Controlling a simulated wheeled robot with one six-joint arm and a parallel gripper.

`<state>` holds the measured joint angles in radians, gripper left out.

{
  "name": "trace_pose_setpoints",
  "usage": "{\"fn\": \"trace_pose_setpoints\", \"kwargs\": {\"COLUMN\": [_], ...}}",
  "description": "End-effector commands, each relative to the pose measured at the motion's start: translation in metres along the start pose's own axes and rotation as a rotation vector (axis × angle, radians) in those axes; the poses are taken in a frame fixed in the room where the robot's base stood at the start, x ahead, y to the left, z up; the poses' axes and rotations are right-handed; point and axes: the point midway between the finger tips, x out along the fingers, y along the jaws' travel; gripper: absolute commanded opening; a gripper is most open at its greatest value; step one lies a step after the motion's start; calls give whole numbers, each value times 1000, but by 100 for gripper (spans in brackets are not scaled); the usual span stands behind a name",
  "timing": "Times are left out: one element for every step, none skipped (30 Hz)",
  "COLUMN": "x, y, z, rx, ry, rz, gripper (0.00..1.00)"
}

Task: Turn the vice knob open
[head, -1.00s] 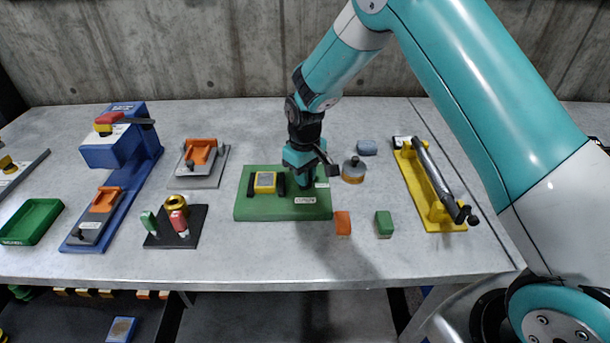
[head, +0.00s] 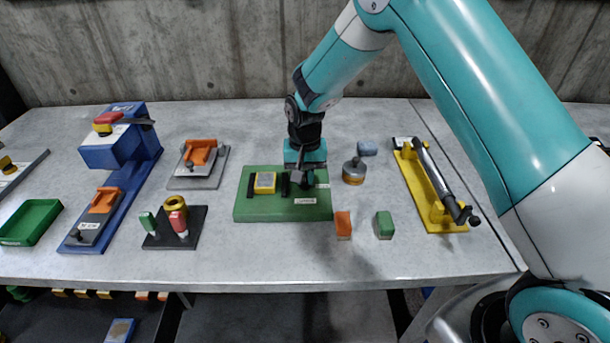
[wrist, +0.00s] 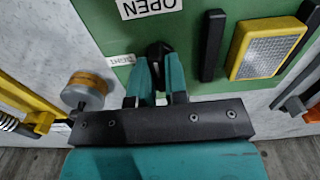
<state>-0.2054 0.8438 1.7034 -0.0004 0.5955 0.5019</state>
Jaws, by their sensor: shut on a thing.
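The vice is a green base plate (head: 255,212) in the middle of the table, with black jaws and a yellow block (head: 265,183) with a pale face. The block also shows in the wrist view (wrist: 268,52), beside a black jaw bar (wrist: 212,46). My gripper (head: 304,178) points down over the right part of the vice. In the wrist view, its teal fingers (wrist: 160,78) are shut on the dark vice knob (wrist: 158,50), which they partly hide. A label reading OPEN (wrist: 150,8) and a smaller one apparently reading TIGHT (wrist: 122,60) lie beside the knob.
A grey and orange round weight (head: 354,172) stands close right of the vice. An orange block (head: 343,225) and a green block (head: 384,225) lie in front of it. A yellow-based fixture (head: 440,215) is further right; a black stand (head: 175,228) is left.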

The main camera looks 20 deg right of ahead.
Motion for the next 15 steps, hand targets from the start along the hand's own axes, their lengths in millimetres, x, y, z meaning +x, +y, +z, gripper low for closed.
{"fn": "trace_pose_setpoints", "kwargs": {"x": [-2,-2,-2,-2,-2,-2,-2,-2,-2,-2,-2,-2,-2,-2,-2], "y": [0,0,0,0,0,0,0,0,0,0,0,0,0,0,0], "z": [-2,-2,-2,-2,-2,-2,-2,-2,-2,-2,-2,-2,-2,-2,-3], "rx": [14,19,24,28,31,34,36,37,38,38,38,38,38,38,38], "ry": [6,6,6,7,7,7,7,7,7,7,7,7,7,7,7], "rz": [-1,-2,-2,-2,-2,-2,-2,-2,-2,-2,-2,-2,-2,-2,-2], "gripper": [0,0,0,0,0,0,0,0,0,0,0,0,0,0,0]}}
